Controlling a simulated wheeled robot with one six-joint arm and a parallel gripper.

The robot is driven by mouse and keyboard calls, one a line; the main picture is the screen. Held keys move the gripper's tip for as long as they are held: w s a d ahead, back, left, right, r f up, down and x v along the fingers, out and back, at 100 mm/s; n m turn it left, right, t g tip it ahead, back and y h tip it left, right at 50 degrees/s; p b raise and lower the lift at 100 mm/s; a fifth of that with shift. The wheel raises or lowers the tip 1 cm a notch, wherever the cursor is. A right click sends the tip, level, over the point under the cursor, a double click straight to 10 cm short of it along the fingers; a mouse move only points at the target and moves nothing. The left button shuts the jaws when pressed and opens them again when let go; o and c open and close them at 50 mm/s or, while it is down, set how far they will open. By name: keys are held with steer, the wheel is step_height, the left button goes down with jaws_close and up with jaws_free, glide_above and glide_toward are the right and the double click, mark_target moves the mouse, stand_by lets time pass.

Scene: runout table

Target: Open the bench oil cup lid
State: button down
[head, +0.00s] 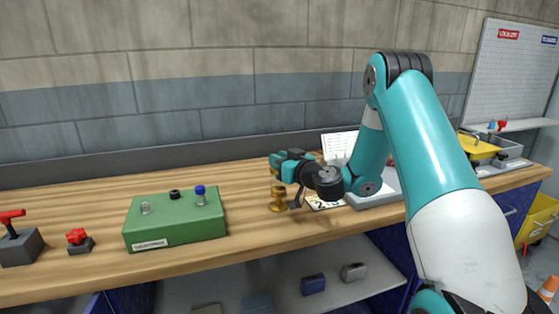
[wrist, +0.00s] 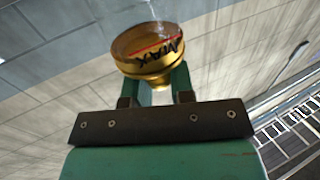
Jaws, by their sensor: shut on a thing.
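The oil cup (head: 277,198) is a small brass piece with a wide round foot, standing on the wooden bench near the middle of the head view. My gripper (head: 279,168) is at its top end, reaching in from the right. In the wrist view the brass cup (wrist: 150,48) shows a dark MAX mark and a red line, appearing upside down. The two fingers of my gripper (wrist: 157,84) are shut on the narrow brass part at the lid end. The fingers partly hide the lid, and how far it stands open cannot be told.
A green box (head: 175,228) with small knobs stands left of the cup. A red-handled lever (head: 14,238) and a small red knob (head: 78,239) are farther left. A grey tray and yellow container (head: 478,147) lie right, beyond my arm. Bench between box and cup is clear.

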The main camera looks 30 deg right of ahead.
steer(key=shift+w+r+g+p, duration=0.2)
steer(key=shift+r+g+p, duration=0.6)
steer(key=shift+p, duration=1.5)
steer(key=p, duration=0.2)
steer(key=g+p, duration=0.1)
steer(key=p, duration=0.1)
steer(key=shift+w+d+r+m, duration=0.1)
steer(key=shift+w+r+m, duration=0.1)
steer(key=shift+r+m, duration=0.15)
steer(key=g+p, duration=0.1)
steer(key=p, duration=0.2)
steer(key=shift+w+r+m+g+p, duration=0.1)
steer(key=shift+w+m+g+p, duration=0.25)
steer(key=shift+g, duration=0.05)
steer(key=shift+w+d+g+p, duration=0.2)
steer(key=shift+w+g+p, duration=0.15)
steer(key=shift+g+p, duration=0.7)
steer(key=shift+w+d+f+m+g+y+p, duration=0.25)
steer(key=shift+w+m+g+y+p, duration=0.35)
steer(key=shift+g, duration=1.05)
steer(key=shift+w+d+f+m+g+y+p, duration=0.2)
steer(key=shift+w+f+m+g+p, duration=0.2)
steer(key=shift+w+g+p, duration=0.85)
steer(key=shift+w+d+f+m+g+y+p, duration=0.2)
steer(key=shift+m+g+y+p, duration=0.25)
steer(key=shift+g, duration=1.6)
steer(key=shift+f, duration=0.1)
